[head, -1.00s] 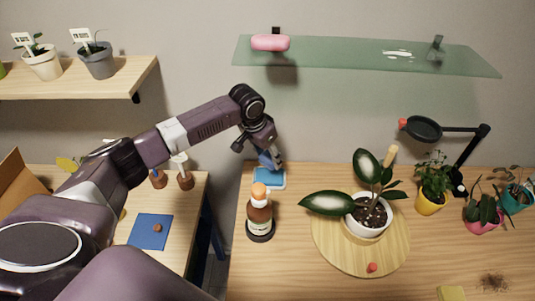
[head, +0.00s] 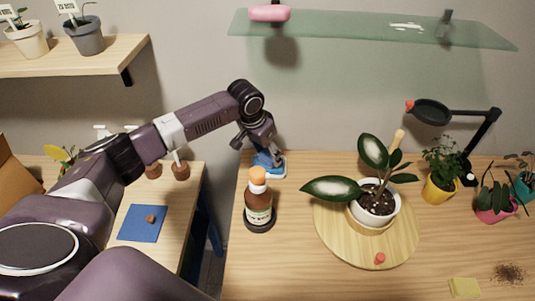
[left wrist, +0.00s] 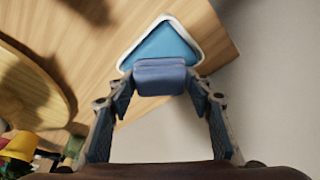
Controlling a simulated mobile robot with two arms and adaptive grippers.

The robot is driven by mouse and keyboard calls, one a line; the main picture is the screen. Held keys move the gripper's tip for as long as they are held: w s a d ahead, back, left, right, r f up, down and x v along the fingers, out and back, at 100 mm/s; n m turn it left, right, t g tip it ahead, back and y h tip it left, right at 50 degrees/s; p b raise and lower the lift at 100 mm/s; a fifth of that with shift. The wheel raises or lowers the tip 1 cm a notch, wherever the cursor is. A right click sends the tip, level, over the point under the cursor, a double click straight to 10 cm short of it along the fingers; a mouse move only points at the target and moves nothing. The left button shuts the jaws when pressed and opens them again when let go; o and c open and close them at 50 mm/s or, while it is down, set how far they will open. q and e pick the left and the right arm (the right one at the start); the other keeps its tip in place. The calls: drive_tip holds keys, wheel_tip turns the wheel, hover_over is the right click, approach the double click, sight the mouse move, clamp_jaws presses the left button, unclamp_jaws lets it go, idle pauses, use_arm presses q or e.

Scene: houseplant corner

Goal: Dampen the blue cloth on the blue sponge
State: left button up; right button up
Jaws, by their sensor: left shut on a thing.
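My left gripper (head: 264,150) is shut on the blue cloth (head: 263,159), a small folded pad. In the left wrist view the cloth (left wrist: 160,77) sits between the fingertips. The blue sponge (left wrist: 165,45) lies in a white-rimmed tray just beyond the cloth, and the cloth overlaps its near side. In the head view the sponge's tray (head: 277,176) is at the back left of the wooden table, directly under the gripper and largely covered. I cannot tell whether cloth and sponge touch. My right gripper is not in view.
A brown bottle (head: 258,203) with an orange cap stands just in front of the tray. A white-potted plant (head: 374,204) stands on a round wooden board (head: 338,238) to the right. A glass shelf (head: 350,28) hangs above. Spilled soil (head: 509,273) lies front right.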

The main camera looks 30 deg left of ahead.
sight(268, 155)
use_arm(q)
drive_tip(key=shift+f, duration=0.55)
idle(0.8)
drive_tip(key=shift+s, duration=0.1)
idle(1.2)
drive_tip(key=shift+s+f+p, duration=0.1)
drive_tip(key=shift+f+p, duration=0.1)
drive_tip(key=shift+p, duration=0.2)
idle(0.8)
drive_tip(key=shift+r, duration=0.1)
drive_tip(key=shift+r+p, duration=0.9)
drive_tip(key=shift+p, duration=0.2)
wheel_tip(268, 155, up, 5)
drive_tip(key=p, duration=0.6)
drive_tip(key=shift+r, duration=0.2)
drive_tip(key=shift+w, duration=0.2)
